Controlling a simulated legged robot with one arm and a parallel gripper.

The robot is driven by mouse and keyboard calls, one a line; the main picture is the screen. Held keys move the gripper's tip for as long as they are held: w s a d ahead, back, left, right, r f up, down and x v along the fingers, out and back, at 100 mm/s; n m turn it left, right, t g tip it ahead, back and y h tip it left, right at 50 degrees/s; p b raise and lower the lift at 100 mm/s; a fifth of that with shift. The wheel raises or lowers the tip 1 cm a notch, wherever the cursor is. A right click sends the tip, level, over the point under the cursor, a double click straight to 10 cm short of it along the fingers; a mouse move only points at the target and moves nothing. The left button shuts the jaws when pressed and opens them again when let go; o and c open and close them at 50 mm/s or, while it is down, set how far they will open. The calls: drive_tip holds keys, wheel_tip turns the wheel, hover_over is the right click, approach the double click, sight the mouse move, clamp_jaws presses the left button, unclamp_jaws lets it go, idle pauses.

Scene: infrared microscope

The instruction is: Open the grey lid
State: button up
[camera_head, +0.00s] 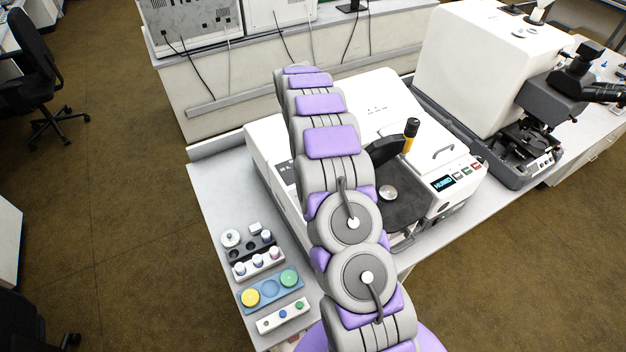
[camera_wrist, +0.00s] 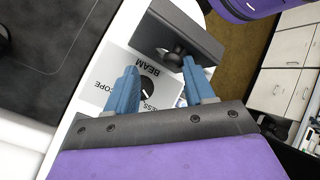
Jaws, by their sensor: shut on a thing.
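The knob stands on a dark grey panel, which looks like the grey lid (camera_wrist: 198,28). The panel lies slanted over a white surface with black lettering. How far it is raised I cannot tell. In the head view, the white microscope unit (camera_head: 380,95) stands on the bench, and my arm covers its left part. My gripper and the knob cannot be made out in that view.
The unit has a dark sample platform (camera_head: 410,205) and a black and yellow eyepiece-like post (camera_head: 410,135). Trays of coloured samples (camera_head: 270,290) lie at the bench's left end. A larger white instrument (camera_head: 470,65) stands at the right.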

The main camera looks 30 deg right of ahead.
drive_tip(key=shift+s, duration=0.4)
drive_tip(key=shift+w+r, duration=0.15)
drive_tip(key=shift+r, duration=0.05)
drive_tip(key=shift+w+d+r, duration=0.1)
drive_tip(key=shift+w+r, duration=0.35)
drive_tip(key=p+v, duration=0.6)
drive_tip(key=shift+a, duration=0.3)
drive_tip(key=shift+w+d, duration=0.1)
drive_tip(key=shift+d, duration=0.1)
drive_tip(key=shift+c, duration=0.2)
